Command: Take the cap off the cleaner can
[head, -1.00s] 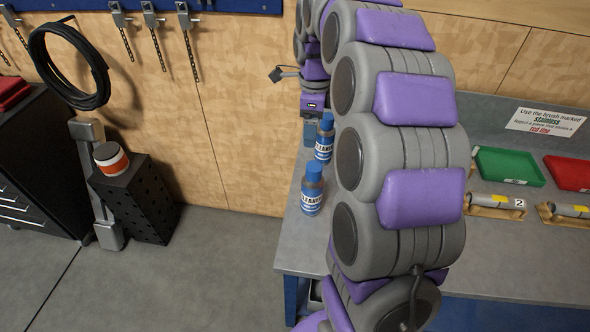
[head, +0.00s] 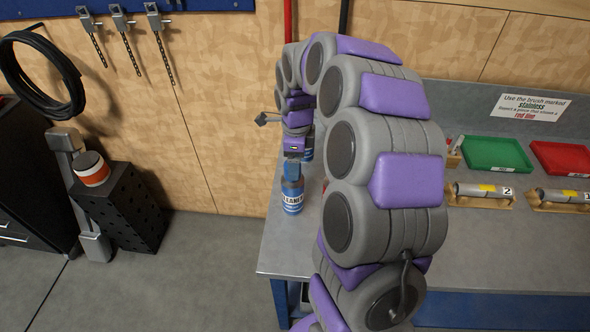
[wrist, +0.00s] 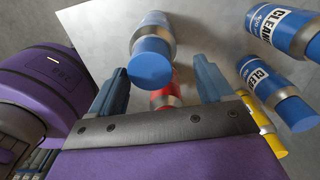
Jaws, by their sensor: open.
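In the head view a blue and grey cleaner can (head: 292,201) stands upright near the bench's left edge. My gripper (head: 293,168) is right above it and hides its top. In the wrist view my gripper (wrist: 160,68) is open, with one blue finger on each side. A blue cap (wrist: 150,64) on a blue and silver can (wrist: 157,27) shows between the fingers, with a gap on both sides. That can's label is not visible.
A red can (wrist: 165,98) shows partly behind the gripper's edge, and a yellow can (wrist: 264,130) is at lower right. On the bench (head: 450,245) are a green tray (head: 496,154), a red tray (head: 563,158) and cylinders on wooden stands (head: 480,192). The bench front is clear.

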